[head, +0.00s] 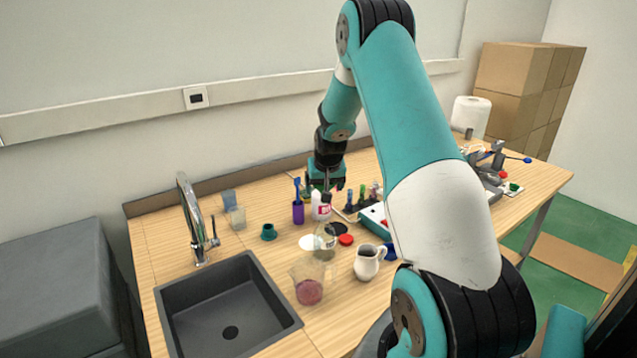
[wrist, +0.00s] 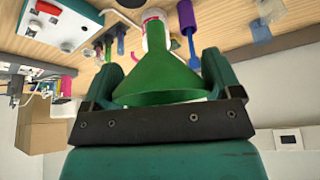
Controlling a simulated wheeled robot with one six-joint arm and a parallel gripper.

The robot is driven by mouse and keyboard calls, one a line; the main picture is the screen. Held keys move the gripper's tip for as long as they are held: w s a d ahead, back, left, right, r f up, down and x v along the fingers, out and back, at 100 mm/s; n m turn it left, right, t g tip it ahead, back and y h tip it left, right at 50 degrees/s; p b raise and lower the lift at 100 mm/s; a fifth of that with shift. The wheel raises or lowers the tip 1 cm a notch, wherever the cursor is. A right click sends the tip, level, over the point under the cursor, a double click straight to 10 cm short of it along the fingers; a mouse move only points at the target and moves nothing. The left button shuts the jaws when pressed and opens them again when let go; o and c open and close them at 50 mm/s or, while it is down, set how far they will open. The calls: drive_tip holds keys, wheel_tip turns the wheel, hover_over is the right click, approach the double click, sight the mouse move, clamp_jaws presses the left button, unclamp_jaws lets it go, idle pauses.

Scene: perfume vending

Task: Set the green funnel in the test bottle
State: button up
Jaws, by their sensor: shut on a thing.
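The green funnel (wrist: 160,75) fills the middle of the wrist view, its wide cone between the fingers of my gripper (wrist: 162,82). My gripper is shut on it, and the narrow stem points away from the palm. In the head view my gripper (head: 328,180) hangs above the back of the table, over the bottles; the funnel cannot be made out there. A clear glass bottle (head: 325,243), which looks like the test bottle, stands upright on the table in front of and below my gripper. The funnel is apart from it.
A white bottle with a red label (head: 324,208) and a purple holder (head: 298,213) stand behind the clear bottle. A dark green cup-shaped piece (head: 269,232), a beaker of pink liquid (head: 309,291) and a white pitcher (head: 368,263) stand around. A sink (head: 225,305) is at front left.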

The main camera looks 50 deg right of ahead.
wheel_tip(320, 180, down, 9)
drive_tip(key=b, duration=0.6)
idle(0.3)
idle(0.4)
drive_tip(key=o, duration=0.7)
drive_tip(key=shift+o, duration=0.2)
drive_tip(key=b+v, duration=0.3)
drive_tip(key=v, duration=1.4)
drive_tip(key=shift+s+b, duration=0.15)
drive_tip(key=shift+b, duration=0.2)
drive_tip(key=shift+a+r, duration=0.1)
